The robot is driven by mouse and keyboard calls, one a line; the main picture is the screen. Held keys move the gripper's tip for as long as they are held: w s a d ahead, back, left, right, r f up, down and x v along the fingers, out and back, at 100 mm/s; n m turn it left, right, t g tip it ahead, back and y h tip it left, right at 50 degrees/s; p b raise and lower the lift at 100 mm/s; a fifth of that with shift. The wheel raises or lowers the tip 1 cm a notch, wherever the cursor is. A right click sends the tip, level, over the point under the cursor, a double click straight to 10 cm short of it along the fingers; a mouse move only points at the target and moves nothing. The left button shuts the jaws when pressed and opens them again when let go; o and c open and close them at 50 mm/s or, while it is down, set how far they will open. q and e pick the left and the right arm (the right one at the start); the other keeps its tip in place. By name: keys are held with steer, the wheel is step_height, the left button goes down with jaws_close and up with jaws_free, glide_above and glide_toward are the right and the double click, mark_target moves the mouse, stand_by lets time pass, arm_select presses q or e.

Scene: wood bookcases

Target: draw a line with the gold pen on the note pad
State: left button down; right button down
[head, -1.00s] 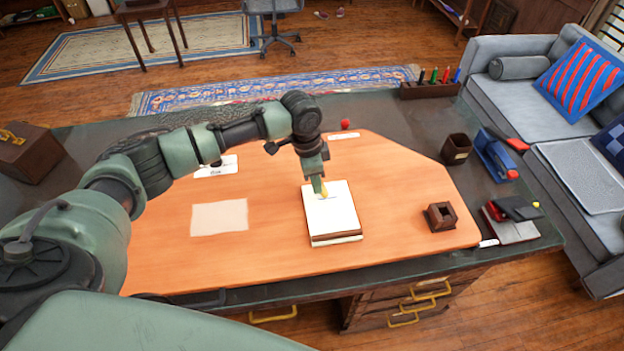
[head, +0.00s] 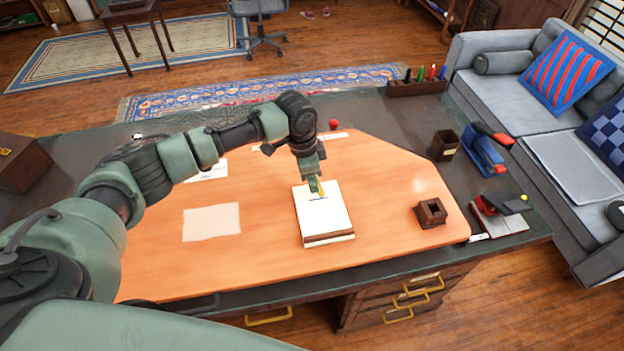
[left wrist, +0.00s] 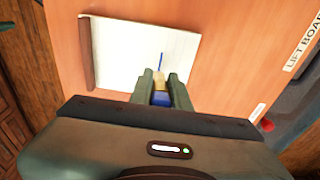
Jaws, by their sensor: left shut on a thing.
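The white note pad (head: 325,219), with a dark brown binding along its near edge, lies on the orange desk top; it also shows in the left wrist view (left wrist: 125,60). My left gripper (head: 320,188) is above the pad's far part, pointing down, and is shut on the gold pen (left wrist: 160,80). The pen's gold end shows between the fingers in the left wrist view, at or close to the paper; contact is hard to tell. A short thin blue line (left wrist: 161,62) shows on the page beside the pen. My right gripper is not in view.
A small square brown holder (head: 431,213) stands right of the pad. A blank paper sheet (head: 211,222) lies to the left. The desk around the pad is clear.

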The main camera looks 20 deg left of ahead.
arm_select(q)
steer(key=shift+r+p, duration=2.7)
steer(key=shift+r, duration=1.2)
